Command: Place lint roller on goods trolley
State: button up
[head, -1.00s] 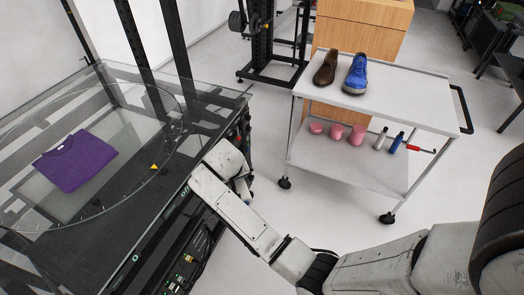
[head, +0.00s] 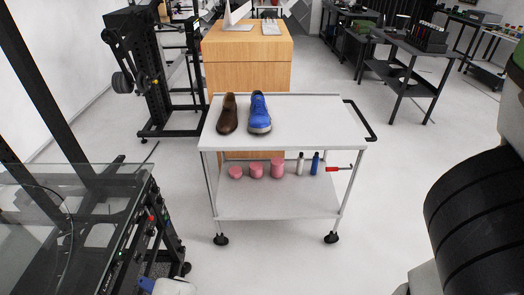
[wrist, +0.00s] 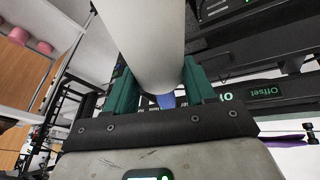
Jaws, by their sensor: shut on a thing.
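The goods trolley (head: 312,122) is a white two-shelf cart on black casters, in the middle of the head view. A brown shoe (head: 227,114) and a blue shoe (head: 260,113) stand on the left of its top shelf. In the wrist view my gripper (wrist: 160,85) has its green fingers shut on the lint roller (wrist: 148,38), a thick white cylinder with a bit of blue near the gripper. The roller's far end is out of the frame.
The lower shelf (head: 270,205) holds pink containers (head: 277,168), two bottles (head: 315,163) and a red-handled item (head: 334,169). The right of the top shelf is bare. A wooden desk (head: 247,62) is behind the trolley. Floor in front is clear.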

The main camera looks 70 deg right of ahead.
aim_at(286, 119)
jog(key=i+z, duration=0.1)
jog(key=z, duration=0.35)
jog(key=j+z, duration=0.15)
jog(key=z, duration=0.25)
jog(key=i+j+z, duration=0.1)
jog(key=z, duration=0.35)
jog(key=j+z, duration=0.15)
jog(key=z, duration=0.3)
jog(key=i+j, duration=0.05)
